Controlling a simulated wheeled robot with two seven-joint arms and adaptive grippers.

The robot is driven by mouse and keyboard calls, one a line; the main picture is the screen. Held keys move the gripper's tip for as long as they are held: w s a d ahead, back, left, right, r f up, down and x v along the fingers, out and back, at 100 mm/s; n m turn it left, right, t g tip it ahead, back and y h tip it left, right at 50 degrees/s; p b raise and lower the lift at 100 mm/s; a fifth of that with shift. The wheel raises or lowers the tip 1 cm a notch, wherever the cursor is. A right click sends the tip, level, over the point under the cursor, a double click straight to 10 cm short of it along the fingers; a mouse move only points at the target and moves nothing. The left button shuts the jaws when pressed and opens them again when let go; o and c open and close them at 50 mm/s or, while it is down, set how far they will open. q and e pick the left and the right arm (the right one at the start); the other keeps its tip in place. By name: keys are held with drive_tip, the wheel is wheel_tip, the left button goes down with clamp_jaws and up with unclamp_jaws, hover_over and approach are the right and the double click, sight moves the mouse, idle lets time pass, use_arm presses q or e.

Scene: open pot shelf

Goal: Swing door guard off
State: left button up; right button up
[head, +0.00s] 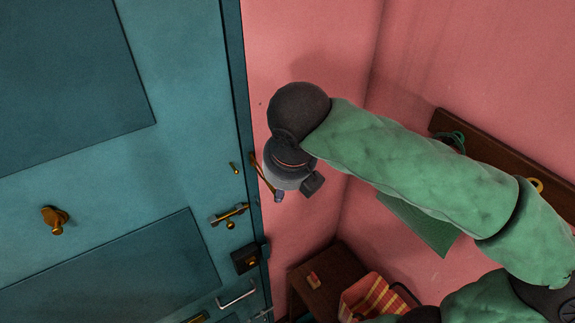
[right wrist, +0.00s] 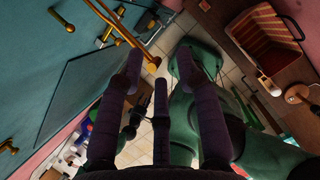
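The brass door guard (head: 263,175) is a thin bar standing out from the door frame, at the edge of the teal door (head: 180,130). In the right wrist view the guard's bar (right wrist: 130,38) runs down from the top to a rounded end near my fingertips. My right gripper (head: 279,195) is beside the guard, its fingers largely hidden by the wrist in the head view. In the right wrist view my right gripper (right wrist: 174,75) has its fingers spread with nothing between them. Contact with the bar cannot be told. My left gripper is not in view.
The door carries a brass knob (head: 55,218), a brass handle (head: 230,215), a dark lock box (head: 246,259) and a pale pull handle (head: 238,294). A pink wall (head: 310,50) stands right of the frame. A dark wooden bench (head: 332,262) with a striped basket (head: 372,297) is below.

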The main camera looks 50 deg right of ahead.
drive_tip(key=v, duration=1)
drive_tip(key=shift+a+r, duration=0.1)
drive_tip(key=shift+r, duration=0.05)
